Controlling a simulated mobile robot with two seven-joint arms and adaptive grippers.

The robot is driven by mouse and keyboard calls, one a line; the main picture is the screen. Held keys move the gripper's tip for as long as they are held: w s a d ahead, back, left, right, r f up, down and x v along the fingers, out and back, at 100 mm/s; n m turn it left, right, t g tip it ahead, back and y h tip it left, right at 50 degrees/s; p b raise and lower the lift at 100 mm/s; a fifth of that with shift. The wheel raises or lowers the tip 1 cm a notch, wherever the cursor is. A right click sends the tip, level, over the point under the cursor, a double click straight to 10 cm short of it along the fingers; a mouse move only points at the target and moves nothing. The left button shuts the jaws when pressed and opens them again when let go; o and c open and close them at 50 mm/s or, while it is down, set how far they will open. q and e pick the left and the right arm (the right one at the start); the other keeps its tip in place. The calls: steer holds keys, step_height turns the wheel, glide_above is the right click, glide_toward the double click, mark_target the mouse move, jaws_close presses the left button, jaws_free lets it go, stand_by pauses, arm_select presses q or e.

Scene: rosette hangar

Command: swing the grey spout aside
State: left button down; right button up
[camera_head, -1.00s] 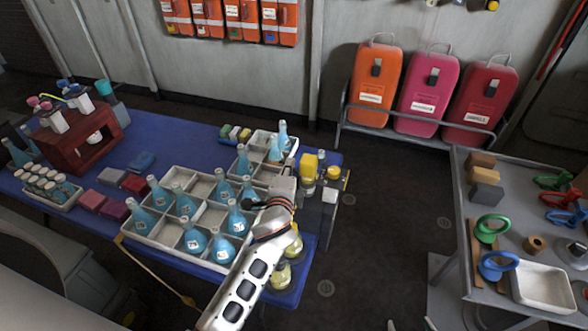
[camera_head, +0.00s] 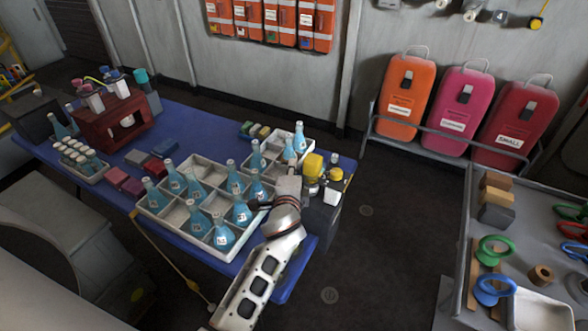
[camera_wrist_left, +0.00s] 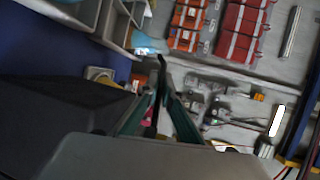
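A device with a yellow head (camera_head: 313,165) and a grey body (camera_head: 320,218) stands at the right end of the blue table in the head view. I cannot clearly make out its grey spout; my gripper and the yellow parts crowd that spot. My left gripper (camera_head: 289,186) is at the device's left side, close to the yellow head. In the left wrist view two dark green fingers (camera_wrist_left: 158,112) flank a thin dark upright piece. Whether they grip it is unclear. My right gripper is in neither view.
A pale divided tray (camera_head: 172,232) with several blue flasks lies left of my arm on the blue table (camera_head: 200,125). A dark red rack (camera_head: 112,128) stands farther left. A grey table (camera_head: 520,225) with rings and blocks is at the right. Open floor lies between the tables.

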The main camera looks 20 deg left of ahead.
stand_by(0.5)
arm_select(q)
steer(key=c, duration=2.2)
jaws_free()
